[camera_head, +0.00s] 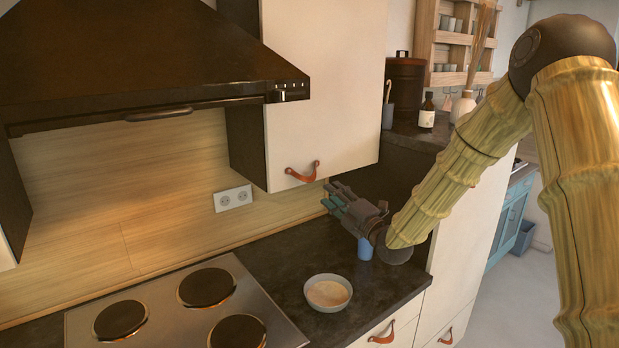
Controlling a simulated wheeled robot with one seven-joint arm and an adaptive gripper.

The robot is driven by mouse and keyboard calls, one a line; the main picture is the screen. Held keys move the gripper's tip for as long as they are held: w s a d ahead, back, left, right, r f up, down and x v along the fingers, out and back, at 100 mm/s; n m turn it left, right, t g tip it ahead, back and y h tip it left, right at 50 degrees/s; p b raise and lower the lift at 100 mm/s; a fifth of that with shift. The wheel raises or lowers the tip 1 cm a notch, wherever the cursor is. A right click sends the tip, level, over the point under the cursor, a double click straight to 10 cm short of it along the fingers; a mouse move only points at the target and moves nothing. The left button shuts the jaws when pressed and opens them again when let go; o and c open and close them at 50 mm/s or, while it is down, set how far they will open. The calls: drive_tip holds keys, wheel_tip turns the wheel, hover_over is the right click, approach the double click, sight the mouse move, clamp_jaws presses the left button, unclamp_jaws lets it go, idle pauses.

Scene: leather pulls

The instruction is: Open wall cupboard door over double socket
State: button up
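The white wall cupboard door (325,95) hangs to the right of the dark hood and looks shut. A brown-red leather pull (302,173) is fixed near its lower left corner. The double socket (233,198) is on the wood backsplash below and left of the door. My gripper (332,199) is below the door's bottom edge, right of and a little lower than the pull. It points left and looks apart from the pull. Its fingers overlap in this view, so their opening is unclear; I see nothing held.
A dark hood (150,60) is left of the cupboard. Below are a hob (185,305), a bowl (328,292) and a blue cup (365,249) on the dark counter, the cup just under my gripper. A tall unit with a bottle (427,112) stands to the right.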

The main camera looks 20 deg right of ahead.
sight(310, 180)
drive_tip(key=p+x, duration=0.1)
drive_tip(key=x, duration=0.2)
drive_tip(key=p+x, duration=0.1)
drive_tip(key=x, duration=0.2)
drive_tip(key=p+x, duration=0.2)
drive_tip(key=x, duration=0.1)
drive_tip(key=shift+s+a+r, duration=0.1)
drive_tip(key=shift+s+a, duration=0.05)
drive_tip(key=shift+a, duration=0.25)
drive_tip(key=shift+w+a, duration=0.3)
drive_tip(key=shift+w, duration=0.25)
drive_tip(key=shift+s+d, duration=0.1)
drive_tip(key=shift+d, duration=0.05)
drive_tip(key=shift+c, duration=0.4)
clamp_jaws()
